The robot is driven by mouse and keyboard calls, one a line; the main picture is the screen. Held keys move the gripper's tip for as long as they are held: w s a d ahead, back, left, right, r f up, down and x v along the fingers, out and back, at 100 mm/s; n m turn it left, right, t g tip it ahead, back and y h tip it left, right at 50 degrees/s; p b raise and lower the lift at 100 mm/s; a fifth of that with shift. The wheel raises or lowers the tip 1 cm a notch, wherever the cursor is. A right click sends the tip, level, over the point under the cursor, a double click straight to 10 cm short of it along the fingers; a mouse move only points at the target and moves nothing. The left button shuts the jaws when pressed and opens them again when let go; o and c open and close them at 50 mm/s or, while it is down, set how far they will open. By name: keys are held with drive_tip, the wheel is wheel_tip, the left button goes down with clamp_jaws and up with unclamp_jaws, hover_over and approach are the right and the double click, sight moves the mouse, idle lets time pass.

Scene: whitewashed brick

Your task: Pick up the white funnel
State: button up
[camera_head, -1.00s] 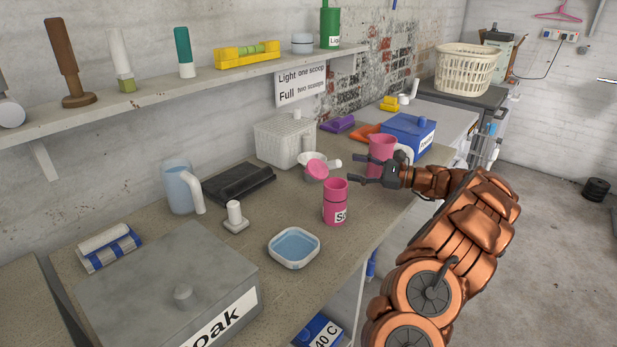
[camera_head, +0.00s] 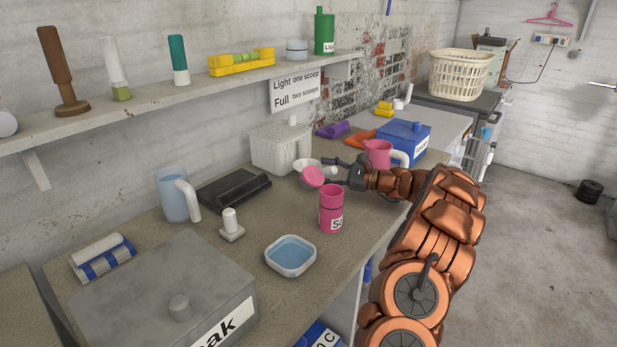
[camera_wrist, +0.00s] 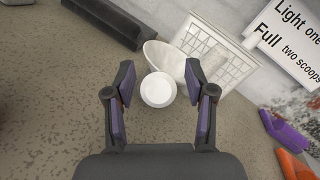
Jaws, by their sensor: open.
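The white funnel (camera_head: 303,164) lies on the bench in front of the white basket, partly hidden by a pink round piece (camera_head: 312,177) in the head view. In the wrist view the funnel's pale flared part (camera_wrist: 160,55) shows beyond a round white end (camera_wrist: 158,90). I cannot tell for sure whether that end is its spout. My gripper (camera_head: 328,171) is open and empty, low over the bench on the funnel's right. In the wrist view its two fingers (camera_wrist: 160,104) stand on either side of the round white end, with gaps showing.
A pink bottle (camera_head: 331,208) stands nearby towards the front. A pink jug (camera_head: 378,153) and blue box (camera_head: 404,141) are behind my arm. Bare bench shows left of the pink bottle.

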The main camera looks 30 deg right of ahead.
drive_tip(key=shift+c, duration=0.2)
clamp_jaws()
idle(0.4)
